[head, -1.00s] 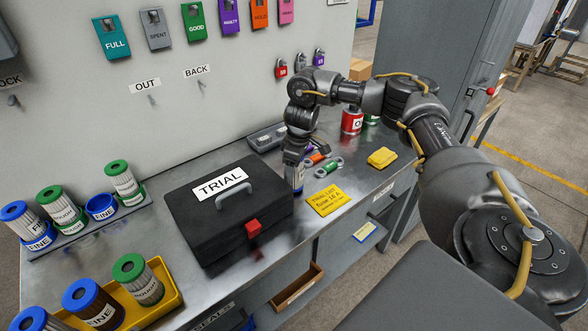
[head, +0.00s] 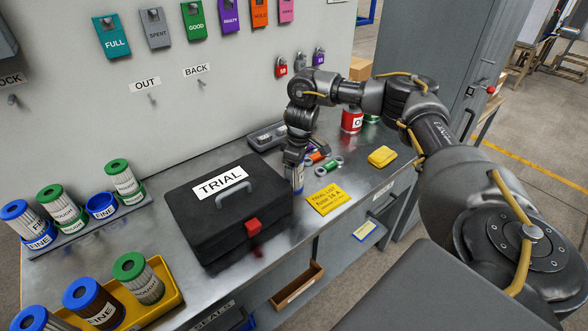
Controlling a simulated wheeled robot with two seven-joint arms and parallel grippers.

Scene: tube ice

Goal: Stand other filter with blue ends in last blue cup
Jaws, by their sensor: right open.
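A pale filter with blue at its ends (head: 299,182) is partly in view just right of the black TRIAL case; the case and my gripper hide much of it. My right gripper (head: 295,164) points down at this filter with its jaws open around or beside it; I cannot tell which. An empty blue cup (head: 101,206) marked FINE stands in the grey rack at the left. Another blue-ended filter (head: 25,218) stands in the blue cup at the rack's left end. Two green-ended filters (head: 123,180) also stand there. My left gripper is not in view.
The black TRIAL case (head: 195,228) stands between my right gripper and the rack. A yellow tray (head: 168,292) with used-looking filters is at the front left. A yellow card (head: 328,199), green-ended parts (head: 329,165) and a yellow block (head: 382,157) lie to the right.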

